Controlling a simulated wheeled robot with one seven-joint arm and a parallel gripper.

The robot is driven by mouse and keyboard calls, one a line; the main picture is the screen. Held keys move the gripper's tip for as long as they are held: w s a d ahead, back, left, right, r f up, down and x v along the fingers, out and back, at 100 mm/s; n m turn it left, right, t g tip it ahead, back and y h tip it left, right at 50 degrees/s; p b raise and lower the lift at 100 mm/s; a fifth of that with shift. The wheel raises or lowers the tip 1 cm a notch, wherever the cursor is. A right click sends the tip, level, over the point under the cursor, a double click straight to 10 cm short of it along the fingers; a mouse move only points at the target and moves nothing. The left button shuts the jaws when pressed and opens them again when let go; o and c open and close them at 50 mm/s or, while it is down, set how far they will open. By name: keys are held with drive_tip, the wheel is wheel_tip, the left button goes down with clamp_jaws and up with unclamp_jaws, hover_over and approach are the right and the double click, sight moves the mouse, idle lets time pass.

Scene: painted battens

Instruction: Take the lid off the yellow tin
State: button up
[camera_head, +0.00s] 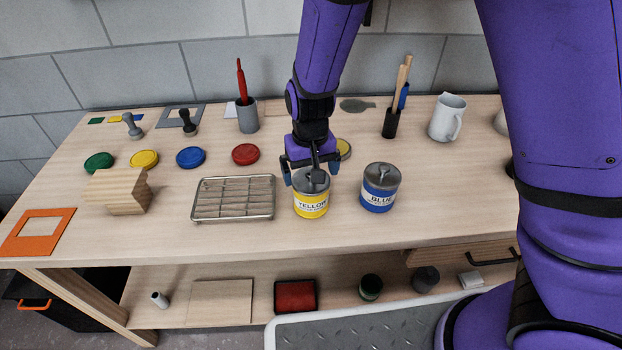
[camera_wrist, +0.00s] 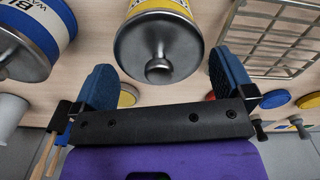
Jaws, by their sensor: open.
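The yellow tin (camera_head: 311,205) stands upright on the bench, with a yellow label and a grey metal lid (camera_wrist: 160,50) that has a round knob (camera_wrist: 158,70) in its middle. The lid is on the tin. My gripper (camera_head: 312,172) is over the tin from above and behind. In the wrist view my gripper (camera_wrist: 160,82) is open, its two blue finger pads apart, one to each side of the knob. The fingers do not appear to touch the knob. Part of the lid is hidden by my gripper in the head view.
The blue tin (camera_head: 380,190), lidded, stands close to the right. A wire rack (camera_head: 234,199) lies just left. Behind are coloured discs, such as a red one (camera_head: 245,153), a grey cup (camera_head: 248,118) and a white jug (camera_head: 447,118). The bench front is clear.

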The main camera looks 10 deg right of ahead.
drive_tip(key=shift+f, duration=0.3)
drive_tip(key=c, duration=0.6)
drive_tip(key=shift+r, duration=0.2)
drive_tip(key=shift+r, duration=0.6)
wheel_tip(320, 180, up, 2)
drive_tip(key=shift+r, duration=0.1)
drive_tip(key=s+d+r, duration=0.1)
drive_tip(key=s+d, duration=0.7)
drive_tip(key=d, duration=0.6)
